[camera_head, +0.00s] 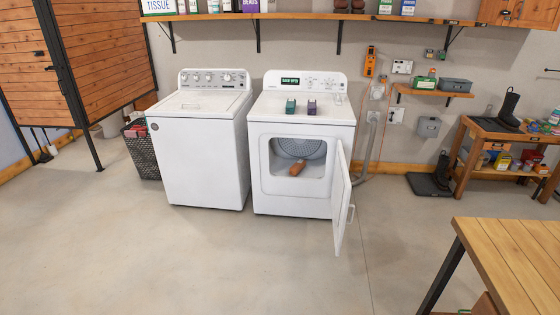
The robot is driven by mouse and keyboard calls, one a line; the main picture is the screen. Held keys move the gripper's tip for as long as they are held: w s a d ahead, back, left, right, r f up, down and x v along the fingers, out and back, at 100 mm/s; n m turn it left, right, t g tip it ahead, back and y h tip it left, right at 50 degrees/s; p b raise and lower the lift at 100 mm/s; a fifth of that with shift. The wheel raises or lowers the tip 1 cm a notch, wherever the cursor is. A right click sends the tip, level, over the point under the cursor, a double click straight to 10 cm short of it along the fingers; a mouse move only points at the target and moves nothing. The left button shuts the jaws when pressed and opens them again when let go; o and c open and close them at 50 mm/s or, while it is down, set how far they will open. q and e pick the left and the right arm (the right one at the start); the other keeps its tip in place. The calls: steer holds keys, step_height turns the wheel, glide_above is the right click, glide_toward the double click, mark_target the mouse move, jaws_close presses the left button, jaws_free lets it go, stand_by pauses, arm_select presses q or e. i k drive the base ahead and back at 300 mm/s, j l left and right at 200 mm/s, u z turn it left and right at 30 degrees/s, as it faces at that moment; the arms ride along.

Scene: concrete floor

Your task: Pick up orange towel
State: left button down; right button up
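An orange-brown bundle (297,168), which looks like the orange towel, lies inside the drum of the white dryer (283,200). The dryer door (342,200) stands open, swung out to the right. The bundle is small in the picture, so its folds cannot be made out. Neither of my grippers shows in the head view.
A closed white washer (205,155) stands left of the dryer, with a dark basket (143,155) beside it. A wooden table (515,262) is at front right. The floor (230,260) ahead is clear.

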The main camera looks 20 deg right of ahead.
mark_target(295, 170)
steer(key=i+j, duration=0.1)
steer(key=i, duration=0.4)
steer(key=i+j, duration=0.1)
steer(key=i, duration=0.45)
steer(key=i+j, duration=0.1)
steer(key=i, duration=0.4)
steer(key=i+z, duration=0.45)
steer(key=i, duration=1.15)
steer(key=i+l+u, duration=0.1)
steer(key=i, duration=0.35)
steer(key=i+l, duration=0.2)
steer(key=i, duration=0.2)
steer(key=u, duration=0.05)
